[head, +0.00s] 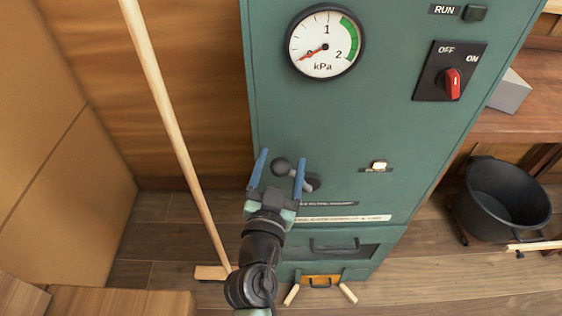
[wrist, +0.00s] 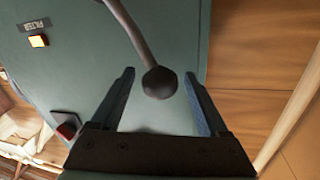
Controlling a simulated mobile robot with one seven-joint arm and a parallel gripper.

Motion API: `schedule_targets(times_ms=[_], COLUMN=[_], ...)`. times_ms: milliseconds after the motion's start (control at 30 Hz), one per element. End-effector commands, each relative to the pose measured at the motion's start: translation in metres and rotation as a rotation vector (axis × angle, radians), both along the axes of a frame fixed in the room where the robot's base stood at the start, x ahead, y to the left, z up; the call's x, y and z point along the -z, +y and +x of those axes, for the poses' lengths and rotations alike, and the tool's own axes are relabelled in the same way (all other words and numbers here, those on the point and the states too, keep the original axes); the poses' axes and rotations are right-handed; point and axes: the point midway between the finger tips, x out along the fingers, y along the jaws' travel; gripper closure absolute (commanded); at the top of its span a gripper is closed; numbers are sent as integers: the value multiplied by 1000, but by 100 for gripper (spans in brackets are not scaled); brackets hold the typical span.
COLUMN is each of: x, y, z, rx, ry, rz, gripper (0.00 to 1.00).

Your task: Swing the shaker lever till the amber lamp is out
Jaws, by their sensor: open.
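The shaker lever is a dark bent arm with a round ball knob (head: 281,165) on the front of the green cabinet (head: 330,120), pointing left from its pivot in the head view. In the wrist view the knob (wrist: 159,82) lies between the fingertips, with its stem running up and left. My gripper (head: 281,163) is open, one blue finger on each side of the knob; no contact shows in the wrist view. The amber lamp (head: 379,166) is lit, right of the lever. It also glows in the wrist view (wrist: 39,41).
A pressure gauge (head: 325,43) and a red rotary switch (head: 453,83) are higher on the cabinet. A broom (head: 170,120) leans left of my arm. A black bucket (head: 505,200) stands right. A drawer with a handle (head: 335,244) is below the lever.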

Motion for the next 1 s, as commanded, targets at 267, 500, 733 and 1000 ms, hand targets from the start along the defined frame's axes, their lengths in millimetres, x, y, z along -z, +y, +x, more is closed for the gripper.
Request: schedule_targets(times_ms=[267, 500, 733, 1000], x=[0, 0, 0, 0], y=[0, 0, 0, 0], z=[0, 0, 0, 0], rx=[0, 0, 0, 0], ry=[0, 0, 0, 0], rz=[0, 0, 0, 0], gripper=[27, 70, 100, 100])
